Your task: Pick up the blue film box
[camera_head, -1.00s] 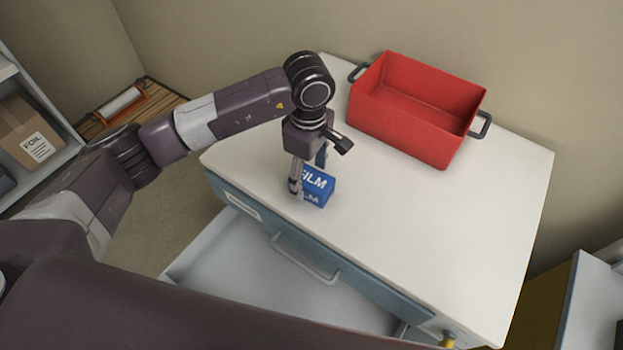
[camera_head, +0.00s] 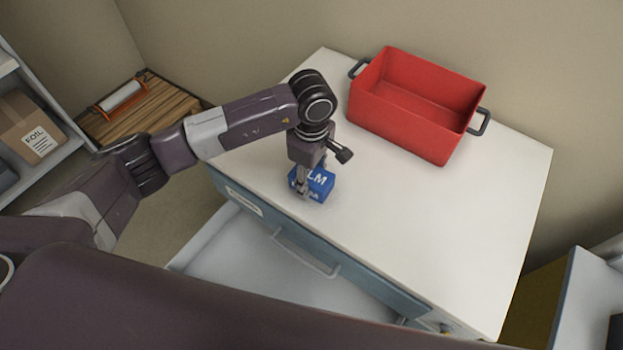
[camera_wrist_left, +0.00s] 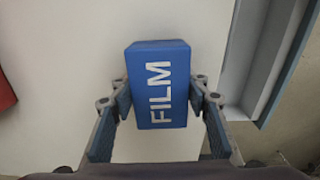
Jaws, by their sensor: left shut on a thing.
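The blue film box (camera_head: 319,184) has white "FILM" lettering and is at the left front part of the white cabinet top (camera_head: 440,230). My left gripper (camera_head: 312,182) points down over it and is shut on it, with a finger on either side. In the left wrist view the box (camera_wrist_left: 158,85) sits between the two fingertips (camera_wrist_left: 158,90), which press its sides. Whether the box touches the cabinet top or is slightly above it, I cannot tell. My right gripper is out of view.
A red bin (camera_head: 410,115) with dark handles stands at the back of the cabinet top. Below the front edge a drawer (camera_head: 250,265) is pulled open. A shelf with a cardboard foil box (camera_head: 30,128) is at the left. The right part of the top is clear.

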